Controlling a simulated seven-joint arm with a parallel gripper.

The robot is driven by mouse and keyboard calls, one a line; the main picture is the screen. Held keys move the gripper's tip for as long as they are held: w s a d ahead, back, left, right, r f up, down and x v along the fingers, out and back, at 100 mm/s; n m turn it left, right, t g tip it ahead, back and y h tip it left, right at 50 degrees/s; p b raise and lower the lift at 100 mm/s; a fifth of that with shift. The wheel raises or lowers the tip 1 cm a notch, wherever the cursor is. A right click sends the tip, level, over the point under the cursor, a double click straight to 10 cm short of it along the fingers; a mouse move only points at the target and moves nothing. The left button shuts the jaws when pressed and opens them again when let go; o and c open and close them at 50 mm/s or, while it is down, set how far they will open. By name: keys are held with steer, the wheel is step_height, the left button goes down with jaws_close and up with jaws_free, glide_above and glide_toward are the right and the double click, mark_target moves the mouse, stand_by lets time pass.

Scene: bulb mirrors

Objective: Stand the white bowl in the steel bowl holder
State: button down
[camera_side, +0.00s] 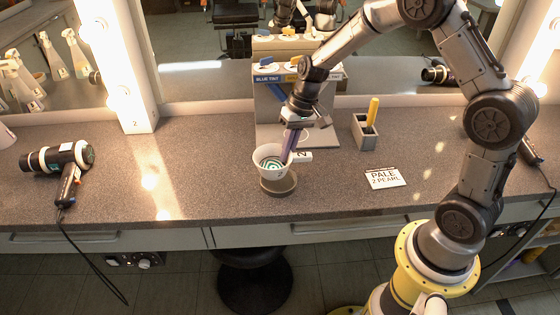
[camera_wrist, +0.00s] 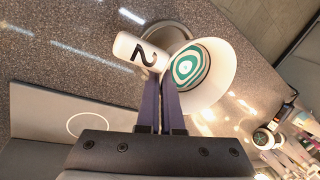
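The white bowl (camera_side: 264,169) has a teal and white pattern inside and a stubby white handle marked 2. It also shows in the wrist view (camera_wrist: 225,72). My gripper (camera_side: 289,158) points down at the bowl's handle side. Its two dark fingers (camera_wrist: 163,83) are close together on the bowl's wall next to the handle. The round steel bowl holder (camera_side: 279,186) is on the counter directly below the bowl in the side view, partly hidden by it. In the wrist view its rim (camera_wrist: 164,25) shows behind the bowl and handle. I cannot tell whether bowl and holder touch.
A stand labelled blue tint (camera_side: 268,98) rises behind the bowl. A grey box with a yellow-handled tool (camera_side: 365,132) and a card reading pale 2 pearl (camera_side: 384,177) are to the right. A hair dryer (camera_side: 60,165) lies left. The counter between is clear.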

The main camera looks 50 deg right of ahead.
steer(key=w+n, duration=0.1)
steer(key=a+n, duration=0.1)
steer(key=n, duration=0.1)
steer(key=shift+w+r+n+g, duration=0.2)
steer(key=shift+w+n+g, duration=0.1)
steer(key=shift+w+g, duration=0.1)
steer(key=s, duration=0.3)
steer(key=shift+a, duration=0.25)
steer(key=s+d+r+m+t, duration=0.1)
steer(key=s+r+m, duration=0.1)
steer(key=s+r, duration=0.35)
steer(key=s+r+m, duration=0.2)
steer(key=s, duration=0.6)
glide_above(288, 177)
steer(key=s+d, duration=0.1)
step_height(288, 177, down, 8)
steer(key=shift+s+d+r, duration=0.1)
steer(key=shift+s+r, duration=0.05)
steer(key=shift+w+f, duration=0.3)
steer(key=shift+f, duration=0.05)
steer(key=shift+w+f, duration=0.1)
steer(key=shift+f, duration=1.55)
steer(key=shift+f, duration=0.2)
